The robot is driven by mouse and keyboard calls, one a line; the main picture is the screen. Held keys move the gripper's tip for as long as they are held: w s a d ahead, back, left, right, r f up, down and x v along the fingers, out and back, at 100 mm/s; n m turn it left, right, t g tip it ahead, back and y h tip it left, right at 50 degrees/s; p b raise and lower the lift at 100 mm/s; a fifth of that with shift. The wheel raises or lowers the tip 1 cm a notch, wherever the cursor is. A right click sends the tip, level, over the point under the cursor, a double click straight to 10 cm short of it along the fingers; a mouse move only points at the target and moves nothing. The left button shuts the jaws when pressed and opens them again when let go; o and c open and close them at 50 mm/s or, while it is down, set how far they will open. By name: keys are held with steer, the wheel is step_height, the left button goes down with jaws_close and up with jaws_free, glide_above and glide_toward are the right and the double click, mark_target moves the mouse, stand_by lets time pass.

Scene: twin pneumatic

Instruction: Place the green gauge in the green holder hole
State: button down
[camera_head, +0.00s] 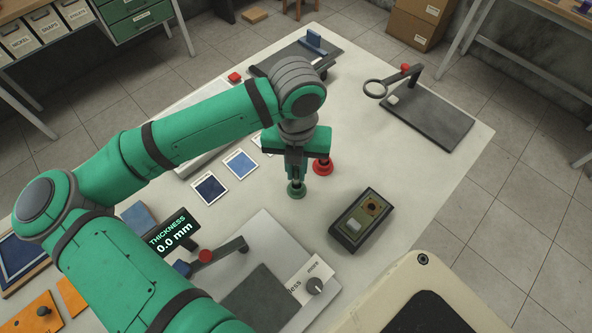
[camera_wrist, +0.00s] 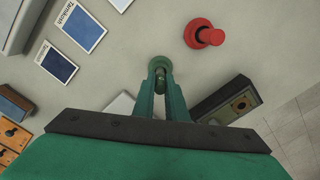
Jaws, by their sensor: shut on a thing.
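My gripper (camera_head: 297,177) points straight down over the middle of the table, beside a red round-based piece (camera_head: 322,165). It is shut on the upper part of a green piece with a round flanged base (camera_head: 296,190), which looks like the green gauge. In the wrist view my fingertips (camera_wrist: 160,82) meet at the green gauge (camera_wrist: 160,64), which is upright. I cannot tell whether its base touches the table. A dark box with an olive top panel (camera_head: 364,216) lies to the right; I cannot make out for sure which thing is the green holder.
Blue sample cards (camera_head: 241,163) lie left of my gripper. A thickness display (camera_head: 173,232) and a plate with a knob (camera_head: 316,285) are nearer. A dark stand with a ring (camera_head: 427,118) stands at the back right. The table right of the dark box is bare.

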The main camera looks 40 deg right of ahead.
steer(key=shift+s+f, duration=0.15)
steer(key=shift+f, duration=0.85)
steer(key=shift+f, duration=0.15)
steer(key=c, duration=1.8)
jaws_free()
steer(key=shift+o, duration=0.2)
step_height(320, 180, up, 12)
steer(key=shift+a+r, duration=0.1)
steer(key=shift+r, duration=0.1)
